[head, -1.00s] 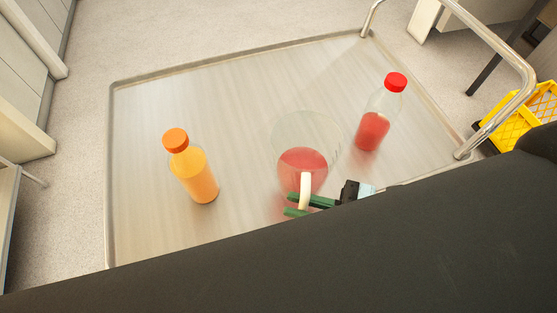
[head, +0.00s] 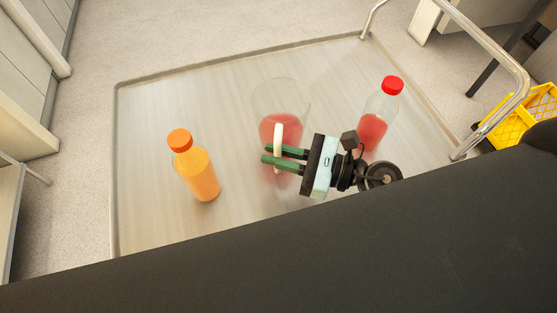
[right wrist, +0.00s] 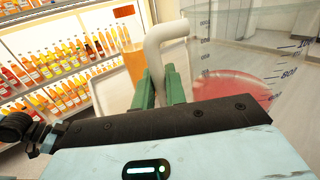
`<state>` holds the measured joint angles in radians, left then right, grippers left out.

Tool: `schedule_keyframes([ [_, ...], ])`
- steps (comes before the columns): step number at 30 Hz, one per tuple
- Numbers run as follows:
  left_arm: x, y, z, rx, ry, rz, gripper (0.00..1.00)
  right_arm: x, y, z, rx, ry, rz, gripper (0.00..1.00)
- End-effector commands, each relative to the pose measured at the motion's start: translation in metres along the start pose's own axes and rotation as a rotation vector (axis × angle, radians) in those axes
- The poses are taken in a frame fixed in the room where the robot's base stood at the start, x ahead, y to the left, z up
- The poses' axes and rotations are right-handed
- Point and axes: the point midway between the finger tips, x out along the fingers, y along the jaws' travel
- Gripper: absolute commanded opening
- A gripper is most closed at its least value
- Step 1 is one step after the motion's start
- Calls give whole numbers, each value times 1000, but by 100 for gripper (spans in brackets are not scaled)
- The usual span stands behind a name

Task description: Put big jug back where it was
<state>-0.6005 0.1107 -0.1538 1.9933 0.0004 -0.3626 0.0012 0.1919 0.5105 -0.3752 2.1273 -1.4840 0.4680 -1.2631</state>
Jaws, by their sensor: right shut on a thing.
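The big jug (head: 281,99) is clear, with red juice in its lower part and a pale handle (head: 278,142). It is over the metal cart top between the two bottles. My right gripper (head: 272,155) is shut on the handle, its green fingers on either side of it. In the right wrist view the handle (right wrist: 158,50) stands between the green fingers (right wrist: 160,88), and the jug's graduated wall (right wrist: 245,50) and red juice fill the right side. I cannot tell whether the jug's base touches the cart. My left gripper is not in view.
The metal cart top (head: 140,130) has a raised rim and a rail (head: 500,55) at right. An orange juice bottle (head: 195,170) stands left of the jug, a red-capped bottle (head: 376,120) to the right. Bottle shelves (right wrist: 60,70) show in the wrist view.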

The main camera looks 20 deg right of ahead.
Motion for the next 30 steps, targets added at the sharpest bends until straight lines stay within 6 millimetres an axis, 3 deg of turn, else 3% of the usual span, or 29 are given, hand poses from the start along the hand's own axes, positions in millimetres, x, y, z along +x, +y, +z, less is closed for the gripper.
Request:
schedule_keyframes([
  [1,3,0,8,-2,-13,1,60,-1,3,-15,12,6,1,0],
  [4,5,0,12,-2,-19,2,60,-1,3,-25,10,5,0,0],
  [19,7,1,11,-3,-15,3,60,-1,3,-32,4,3,1,0],
  [20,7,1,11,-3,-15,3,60,-2,4,-34,8,7,2,14],
  [24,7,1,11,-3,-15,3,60,-2,4,-32,7,6,2,33],
  [30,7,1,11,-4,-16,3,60,-2,4,-32,7,6,2,35],
])
